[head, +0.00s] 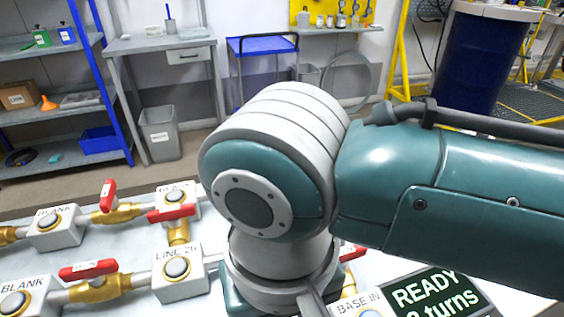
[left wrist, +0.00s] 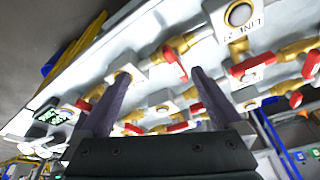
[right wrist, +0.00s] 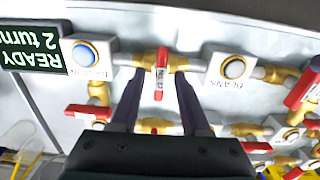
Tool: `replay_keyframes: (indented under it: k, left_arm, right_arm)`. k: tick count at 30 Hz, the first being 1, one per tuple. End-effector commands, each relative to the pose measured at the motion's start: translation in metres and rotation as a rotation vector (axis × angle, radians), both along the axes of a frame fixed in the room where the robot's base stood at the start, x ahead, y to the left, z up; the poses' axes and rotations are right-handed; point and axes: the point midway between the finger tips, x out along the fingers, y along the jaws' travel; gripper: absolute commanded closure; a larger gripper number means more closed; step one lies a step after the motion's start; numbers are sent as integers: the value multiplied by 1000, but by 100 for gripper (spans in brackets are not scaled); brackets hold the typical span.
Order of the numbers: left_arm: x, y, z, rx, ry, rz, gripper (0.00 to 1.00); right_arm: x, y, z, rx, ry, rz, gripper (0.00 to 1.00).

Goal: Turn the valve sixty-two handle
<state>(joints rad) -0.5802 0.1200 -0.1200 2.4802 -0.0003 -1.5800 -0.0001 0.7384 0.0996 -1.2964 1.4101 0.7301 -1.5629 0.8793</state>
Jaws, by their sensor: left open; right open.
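In the right wrist view a red valve handle (right wrist: 161,75) with a pale label stands on a brass valve between a "BASE IN" block (right wrist: 92,57) and a "BLANK" block (right wrist: 230,68). Its label is too small to read, so I cannot tell whether it is sixty-two. My right gripper (right wrist: 158,72) is open, its two fingertips on either side of this handle; contact cannot be told. My left gripper (left wrist: 161,74) is open in the left wrist view, with red-handled valves beyond its fingers. In the head view my right arm hides much of the panel.
The pale panel carries several other red handles, such as one (head: 88,269) by the "LINE 26" block (head: 178,272). A display (head: 437,294) reads "READY" and "2 turns". A grey bin (head: 160,134), shelves and a blue drum (head: 482,60) stand behind.

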Motion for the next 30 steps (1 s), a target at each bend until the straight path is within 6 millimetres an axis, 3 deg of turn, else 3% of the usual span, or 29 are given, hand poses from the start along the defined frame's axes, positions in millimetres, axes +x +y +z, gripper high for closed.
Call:
replay_keyframes:
  k: [2,14,30]
  left_arm:
    - [0,0,0,0,0,0,0]
    - [0,0,0,0,0,0,0]
    - [0,0,1,0,0,0,0]
  right_arm:
    - [0,0,0,0,0,0,54]
    - [0,0,0,0,0,0,99]
    - [0,0,1,0,1,9,100]
